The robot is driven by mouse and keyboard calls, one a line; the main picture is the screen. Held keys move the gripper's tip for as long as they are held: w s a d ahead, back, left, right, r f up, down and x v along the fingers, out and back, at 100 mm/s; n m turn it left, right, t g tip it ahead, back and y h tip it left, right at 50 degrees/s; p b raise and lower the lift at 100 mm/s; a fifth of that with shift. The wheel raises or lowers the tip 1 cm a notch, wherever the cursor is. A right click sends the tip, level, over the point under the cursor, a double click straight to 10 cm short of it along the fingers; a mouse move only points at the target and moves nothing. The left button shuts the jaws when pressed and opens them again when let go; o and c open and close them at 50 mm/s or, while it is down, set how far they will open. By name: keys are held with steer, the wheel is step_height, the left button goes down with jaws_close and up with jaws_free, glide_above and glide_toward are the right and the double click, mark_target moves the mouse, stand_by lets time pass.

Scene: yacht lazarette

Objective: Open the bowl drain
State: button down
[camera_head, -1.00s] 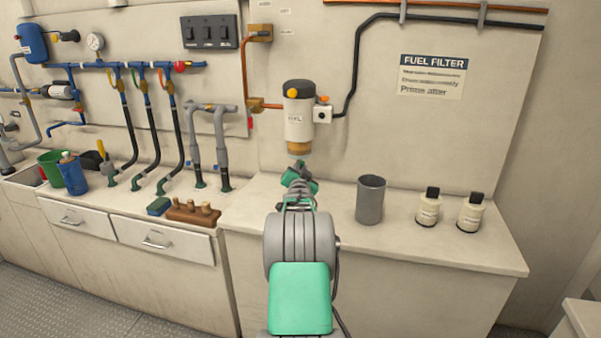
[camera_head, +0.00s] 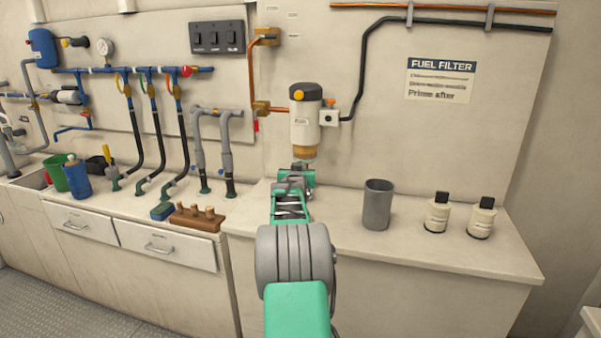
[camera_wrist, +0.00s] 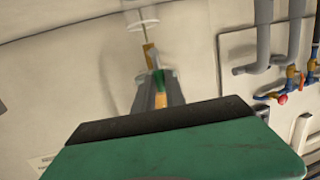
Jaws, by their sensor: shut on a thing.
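The fuel filter (camera_head: 304,128) hangs on the back panel, a white canister with a dark top and a yellow knob. Its amber bowl (camera_head: 305,154) shows at the bottom. My gripper (camera_head: 298,172) is right under the bowl, reaching from the front. In the wrist view my gripper (camera_wrist: 159,88) is shut, with small orange and green parts at its fingertips. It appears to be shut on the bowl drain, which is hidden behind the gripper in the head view. How far the drain is turned cannot be told.
A grey cup (camera_head: 377,205) and two small bottles (camera_head: 437,213) stand on the counter (camera_head: 420,255) to the right. A brown block with pegs (camera_head: 197,218) and a blue sponge (camera_head: 162,211) lie left. Hoses (camera_head: 187,135) run down the left panel. A black pipe (camera_head: 362,60) leaves the filter.

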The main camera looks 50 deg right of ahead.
stand_by(0.4)
steer(key=c, duration=1.4)
jaws_free()
steer(key=b+v, duration=0.1)
steer(key=v, duration=0.6)
steer(key=shift+s+a, duration=0.2)
steer(key=shift+a, duration=0.15)
